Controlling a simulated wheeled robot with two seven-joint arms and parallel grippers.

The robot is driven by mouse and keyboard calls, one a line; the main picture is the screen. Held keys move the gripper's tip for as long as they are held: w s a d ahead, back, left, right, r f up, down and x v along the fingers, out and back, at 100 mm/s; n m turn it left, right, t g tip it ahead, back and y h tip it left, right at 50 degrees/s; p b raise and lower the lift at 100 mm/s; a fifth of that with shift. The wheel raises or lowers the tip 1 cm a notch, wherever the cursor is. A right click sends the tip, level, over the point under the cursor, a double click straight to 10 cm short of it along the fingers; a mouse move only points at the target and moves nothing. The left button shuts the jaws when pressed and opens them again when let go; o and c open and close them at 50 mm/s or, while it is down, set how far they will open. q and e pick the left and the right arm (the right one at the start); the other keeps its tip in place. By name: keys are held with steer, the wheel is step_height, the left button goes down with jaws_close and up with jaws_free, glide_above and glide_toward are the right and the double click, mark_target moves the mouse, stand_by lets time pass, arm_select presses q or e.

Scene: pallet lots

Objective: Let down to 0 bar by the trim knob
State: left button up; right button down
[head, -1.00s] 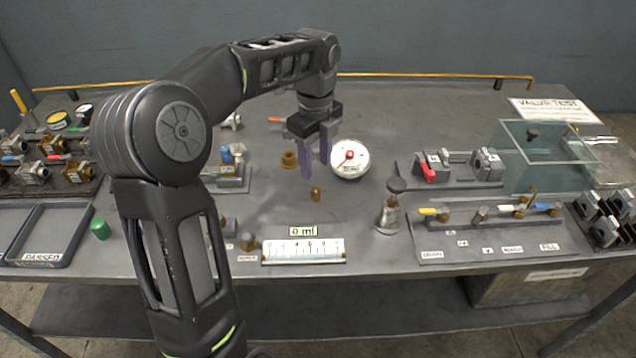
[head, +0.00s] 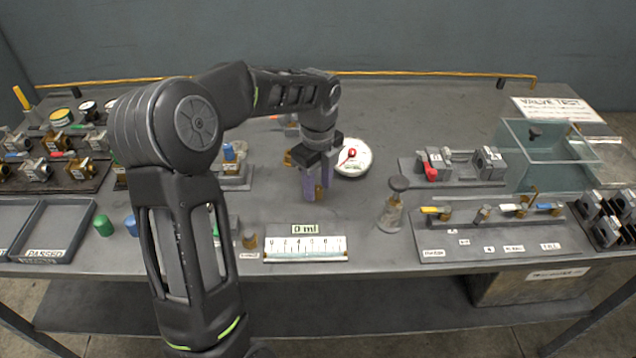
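My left gripper (head: 317,188) points down with its purple fingers at a small brass knob (head: 319,193) on the bench. The fingers stand apart on either side of the knob, which they partly hide; I see no clear grip on it. I cannot read a label that names it the trim knob. Behind and to the right is a round white gauge (head: 354,167) with a red centre; its reading is too small to tell. My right gripper is not in view.
A scale strip (head: 305,247) with a "0 ml" plate (head: 305,229) lies in front. A "PASSED" tray (head: 65,215) is left.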

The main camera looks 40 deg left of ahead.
arm_select(q)
jaws_close()
